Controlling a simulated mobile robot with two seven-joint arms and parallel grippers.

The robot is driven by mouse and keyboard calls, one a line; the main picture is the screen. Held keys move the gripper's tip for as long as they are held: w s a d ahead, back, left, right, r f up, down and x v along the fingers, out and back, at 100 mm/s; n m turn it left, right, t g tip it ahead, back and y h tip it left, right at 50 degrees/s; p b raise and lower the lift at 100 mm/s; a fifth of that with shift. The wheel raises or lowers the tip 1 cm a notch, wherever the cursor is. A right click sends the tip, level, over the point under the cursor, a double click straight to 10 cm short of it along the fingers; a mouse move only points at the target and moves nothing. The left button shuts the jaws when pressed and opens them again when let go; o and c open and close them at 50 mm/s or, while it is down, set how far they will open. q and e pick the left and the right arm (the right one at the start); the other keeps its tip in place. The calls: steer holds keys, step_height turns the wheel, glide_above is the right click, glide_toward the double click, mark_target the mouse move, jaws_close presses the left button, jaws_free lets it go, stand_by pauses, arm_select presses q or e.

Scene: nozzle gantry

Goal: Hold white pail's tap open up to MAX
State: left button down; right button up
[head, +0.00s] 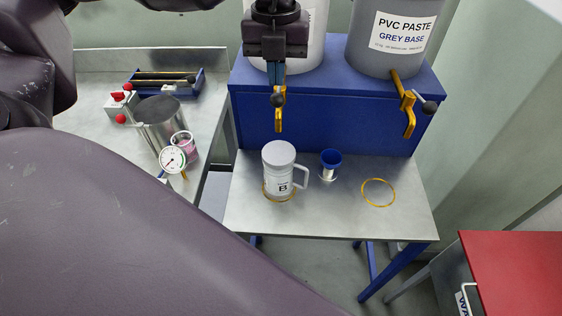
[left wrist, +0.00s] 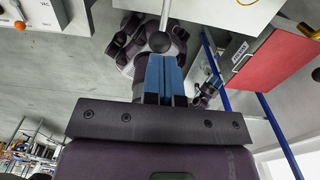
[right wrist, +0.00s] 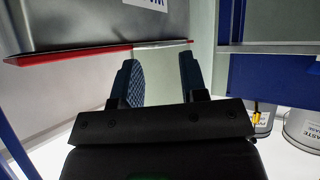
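The white pail (head: 317,40) stands on a blue cabinet, partly hidden behind my left gripper. Its brass tap (head: 279,119) points down at the cabinet's front. The tap's lever ends in a black ball knob (head: 277,100), which also shows in the left wrist view (left wrist: 160,42). My left gripper (head: 278,88) has its blue fingers together, with their tips at the knob; whether they touch it I cannot tell. A white lidded jug labelled B (head: 279,168) stands upright below the tap. My right gripper (right wrist: 160,72) is open and empty, out of the head view. No MAX mark is readable.
A grey pail (head: 390,50) with its own brass tap (head: 404,100) stands to the right. A red-topped unit (head: 520,265) stands lower right.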

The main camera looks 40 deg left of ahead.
arm_select(q)
steer(key=shift+r, duration=0.4)
step_height(320, 180, up, 2)
steer(key=shift+r+p, duration=0.1)
steer(key=shift+p, duration=0.7)
steer(key=shift+r+p, duration=0.5)
steer(key=shift+r, duration=0.55)
